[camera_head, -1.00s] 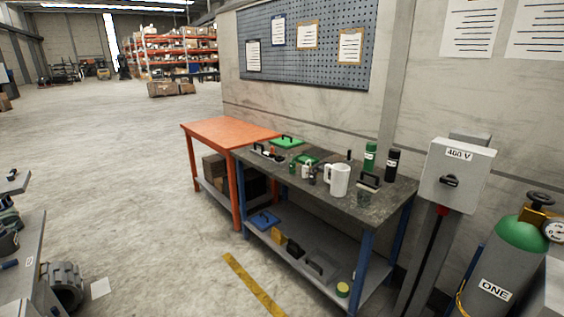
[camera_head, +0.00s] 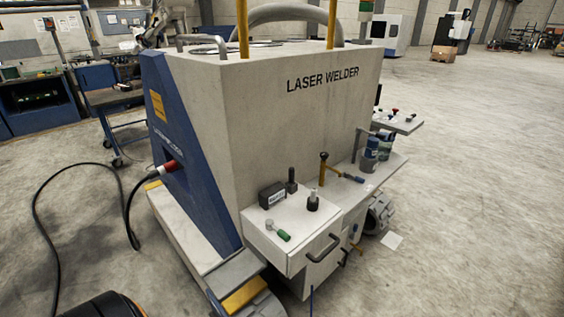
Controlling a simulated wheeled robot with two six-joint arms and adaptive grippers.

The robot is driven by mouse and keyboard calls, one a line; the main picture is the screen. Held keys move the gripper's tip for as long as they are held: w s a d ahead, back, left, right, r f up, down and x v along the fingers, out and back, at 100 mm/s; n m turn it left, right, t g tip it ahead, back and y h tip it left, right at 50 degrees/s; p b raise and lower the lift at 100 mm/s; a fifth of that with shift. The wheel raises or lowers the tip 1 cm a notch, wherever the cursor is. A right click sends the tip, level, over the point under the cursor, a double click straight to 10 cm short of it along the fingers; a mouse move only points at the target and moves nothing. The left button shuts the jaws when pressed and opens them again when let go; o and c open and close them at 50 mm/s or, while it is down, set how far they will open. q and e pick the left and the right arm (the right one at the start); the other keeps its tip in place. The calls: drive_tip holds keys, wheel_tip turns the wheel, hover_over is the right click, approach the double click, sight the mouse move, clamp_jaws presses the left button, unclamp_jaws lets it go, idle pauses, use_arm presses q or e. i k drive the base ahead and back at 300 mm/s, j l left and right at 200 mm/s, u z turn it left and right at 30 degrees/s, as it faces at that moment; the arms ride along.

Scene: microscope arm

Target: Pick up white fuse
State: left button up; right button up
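I cannot make out a white fuse for certain. A small black upright piece with a pale top (camera_head: 313,200) stands on the white drawer cabinet (camera_head: 297,262) at the front of the laser welder. Beside it lies a small item with a pale head and a green handle (camera_head: 278,231). A dark labelled box (camera_head: 271,195) and a black upright piece (camera_head: 291,181) stand behind them. Neither of my grippers is in view.
The large laser welder (camera_head: 300,110) fills the middle. Its side shelf (camera_head: 352,187) holds a hammer-like tool (camera_head: 323,168) and blue-grey cans (camera_head: 370,155). A black cable (camera_head: 60,215) lies on the floor at left. The floor at right is mostly clear.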

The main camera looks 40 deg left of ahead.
sight(313, 194)
drive_tip(key=i+l+u, duration=0.1)
drive_tip(key=i+u, duration=0.2)
drive_tip(key=u, duration=0.15)
drive_tip(key=i+l+u, duration=0.2)
drive_tip(key=u, duration=0.2)
drive_tip(key=i+l+u, duration=0.25)
drive_tip(key=u, duration=0.2)
drive_tip(key=i+l+u, duration=0.2)
drive_tip(key=l+u, duration=0.2)
drive_tip(key=i+l+u, duration=0.1)
drive_tip(key=l+u, duration=0.75)
drive_tip(key=i, duration=0.05)
